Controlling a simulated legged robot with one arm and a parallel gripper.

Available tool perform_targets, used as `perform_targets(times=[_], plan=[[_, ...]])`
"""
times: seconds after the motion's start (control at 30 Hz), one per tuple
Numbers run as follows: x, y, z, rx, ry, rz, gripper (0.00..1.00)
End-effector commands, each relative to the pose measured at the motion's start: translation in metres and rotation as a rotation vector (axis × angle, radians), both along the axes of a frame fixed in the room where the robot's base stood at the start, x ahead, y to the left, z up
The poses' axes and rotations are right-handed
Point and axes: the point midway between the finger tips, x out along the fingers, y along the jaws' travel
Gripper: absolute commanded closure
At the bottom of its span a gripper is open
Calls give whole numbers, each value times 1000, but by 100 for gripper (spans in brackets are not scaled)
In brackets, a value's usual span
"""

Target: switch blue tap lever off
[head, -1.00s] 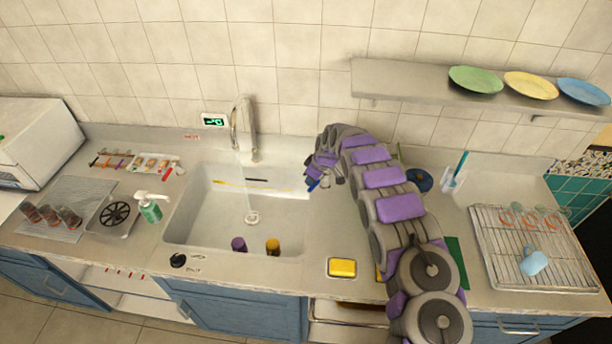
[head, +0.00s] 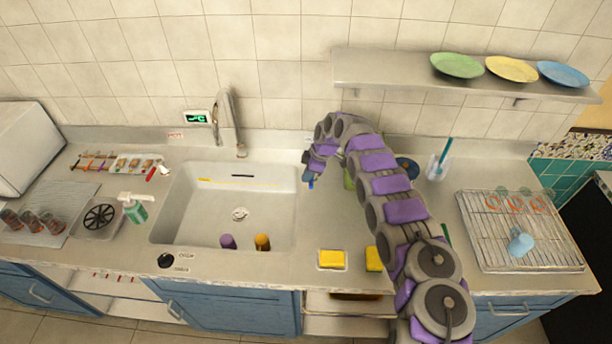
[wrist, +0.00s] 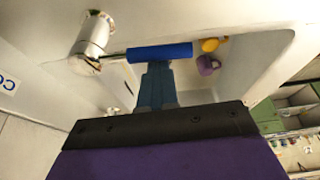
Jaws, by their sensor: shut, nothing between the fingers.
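The blue tap lever (wrist: 160,52) is a blue cylinder on a thin metal stem from a chrome valve body (wrist: 92,38) in the wrist view. My gripper (wrist: 155,70) is shut and empty, its fingertips right at the lever's lower side; I cannot tell whether they touch. In the head view my gripper (head: 310,182) hangs by the right rim of the sink, and the arm hides most of the area behind it. The tap spout (head: 232,125) stands at the back of the sink (head: 240,200). No water stream shows below it now.
Purple (head: 227,241) and yellow (head: 262,242) objects stand at the sink's front. Yellow sponges (head: 331,259) lie on the counter, right of the sink. A dish rack (head: 520,230) is at the right. A shelf (head: 400,70) with plates hangs above.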

Motion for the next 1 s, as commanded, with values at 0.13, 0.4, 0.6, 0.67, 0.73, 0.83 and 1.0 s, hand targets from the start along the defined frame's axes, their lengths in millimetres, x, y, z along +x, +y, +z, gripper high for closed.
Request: perform_targets(times=[0.13, 0.4, 0.6, 0.67, 0.73, 0.83, 1.0], plan=[[1, -4, -1, -4, 2, -2, 100], [1, -5, -1, -4, 2, -2, 100], [2, -9, 7, -5, -1, -4, 100], [2, -12, 13, -5, -1, -5, 100], [2, -15, 23, -5, -2, -5, 100], [1, -19, 37, -4, 0, -3, 100], [2, -24, 60, -5, -1, -1, 100]])
